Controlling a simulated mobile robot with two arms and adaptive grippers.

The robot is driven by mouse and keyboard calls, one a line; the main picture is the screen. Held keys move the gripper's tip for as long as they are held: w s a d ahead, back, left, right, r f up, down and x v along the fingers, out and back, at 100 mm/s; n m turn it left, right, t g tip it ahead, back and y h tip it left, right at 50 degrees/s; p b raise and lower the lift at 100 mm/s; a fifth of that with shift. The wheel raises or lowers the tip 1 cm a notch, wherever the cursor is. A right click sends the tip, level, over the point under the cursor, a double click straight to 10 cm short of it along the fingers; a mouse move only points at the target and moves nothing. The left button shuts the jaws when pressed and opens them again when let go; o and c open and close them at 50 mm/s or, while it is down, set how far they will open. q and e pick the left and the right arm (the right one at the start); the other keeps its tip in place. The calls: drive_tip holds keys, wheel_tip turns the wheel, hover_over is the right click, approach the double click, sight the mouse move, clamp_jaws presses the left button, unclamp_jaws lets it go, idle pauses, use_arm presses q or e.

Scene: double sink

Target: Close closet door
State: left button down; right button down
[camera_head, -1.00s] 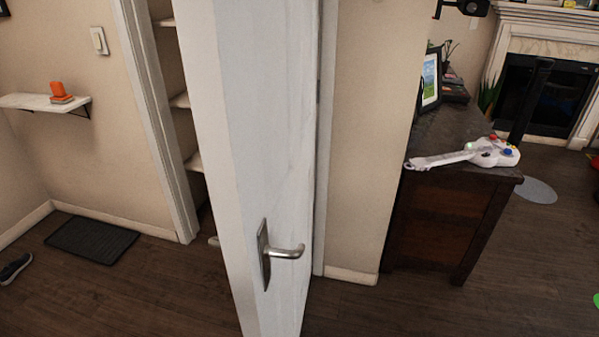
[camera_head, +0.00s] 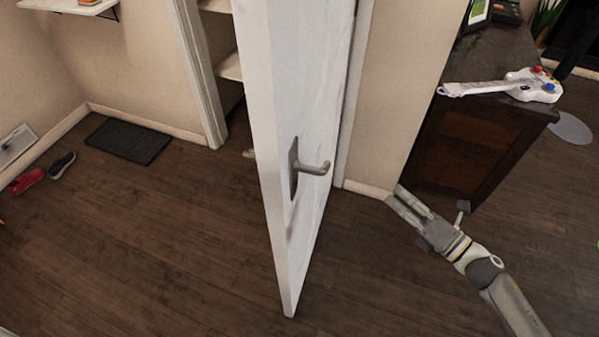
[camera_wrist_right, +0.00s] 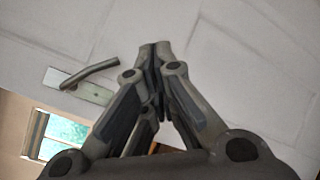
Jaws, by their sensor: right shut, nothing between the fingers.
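The white closet door (camera_head: 315,100) stands open, edge towards me, with its closet behind it to the left. Its metal lever handle (camera_head: 315,168) is on the right-hand face. My right gripper (camera_head: 394,198) is right of the door, apart from the handle in the head view, shut and empty. In the right wrist view the shut fingers (camera_wrist_right: 158,52) appear in front of the white door face (camera_wrist_right: 230,50), with the handle (camera_wrist_right: 90,74) to their left. I cannot tell whether the fingertips touch the door. My left gripper is not in view.
A dark mat (camera_head: 130,140) and shoes (camera_head: 62,165) lie on the floor at left. The wooden floor (camera_head: 180,245) is clear around the door.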

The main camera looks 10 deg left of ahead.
drive_tip(key=s+a+r+n+g+y+p, duration=0.1)
drive_tip(key=s+a+r+n+g+y, duration=0.4)
drive_tip(key=r+n, duration=0.5)
drive_tip(key=n+g, duration=0.4)
drive_tip(key=n, duration=0.3)
approach(284, 181)
drive_tip(key=shift+h, duration=0.3)
drive_tip(key=a+p, duration=0.4)
drive_tip(key=p, duration=0.1)
drive_tip(key=w+a+r+p, duration=0.1)
drive_tip(key=p, duration=0.1)
drive_tip(key=shift+a, duration=0.4)
drive_tip(key=shift+w+a+f+p, duration=0.2)
drive_tip(key=shift+a+p, duration=0.3)
drive_tip(key=shift+a, duration=0.15)
